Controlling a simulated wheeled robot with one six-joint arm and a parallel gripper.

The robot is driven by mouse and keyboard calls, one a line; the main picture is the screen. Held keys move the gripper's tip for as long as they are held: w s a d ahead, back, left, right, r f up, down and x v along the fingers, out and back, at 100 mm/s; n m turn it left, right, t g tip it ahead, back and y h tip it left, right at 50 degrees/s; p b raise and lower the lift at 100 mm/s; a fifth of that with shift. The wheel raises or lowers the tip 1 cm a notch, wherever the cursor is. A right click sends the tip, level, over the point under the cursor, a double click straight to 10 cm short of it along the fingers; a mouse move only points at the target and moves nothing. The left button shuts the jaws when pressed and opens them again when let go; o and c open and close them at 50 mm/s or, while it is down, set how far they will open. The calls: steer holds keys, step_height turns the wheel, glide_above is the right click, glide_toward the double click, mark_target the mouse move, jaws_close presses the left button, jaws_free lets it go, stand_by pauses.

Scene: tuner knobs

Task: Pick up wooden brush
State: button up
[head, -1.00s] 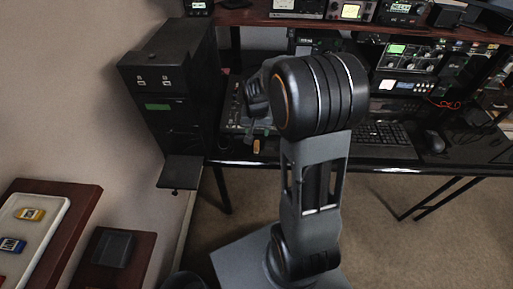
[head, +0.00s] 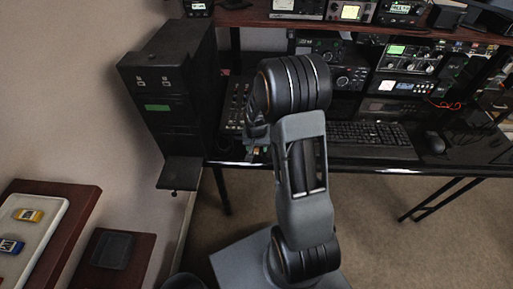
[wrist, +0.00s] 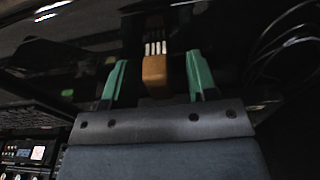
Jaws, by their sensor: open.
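The wooden brush (wrist: 155,72) shows in the wrist view, with an orange-brown wooden part and a pale striped section beyond it. My gripper (wrist: 157,60) is open, with one green finger on each side of the brush. Dark gaps show between the brush and both fingers, so neither appears to touch it. Whether the brush is level with the fingers or below them is hard to tell. In the head view my arm covers most of the gripper, and I cannot make out the brush clearly there.
The black desk (head: 390,167) holds a keyboard (head: 372,140), a mouse (head: 434,142) and a mixer panel (head: 236,104). A tall black cabinet (head: 168,100) stands close on the left. Radio gear (head: 410,60) fills the back. Dark cables (wrist: 285,40) lie at right in the wrist view.

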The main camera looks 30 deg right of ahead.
jaws_close()
stand_by(0.5)
steer(key=shift+r, duration=0.5)
step_height(320, 180, up, 2)
steer(key=shift+r, duration=0.2)
steer(key=s+d+r, duration=0.6)
steer(key=s+r, duration=0.3)
steer(key=s, duration=0.3)
steer(key=shift+s+r, duration=0.35)
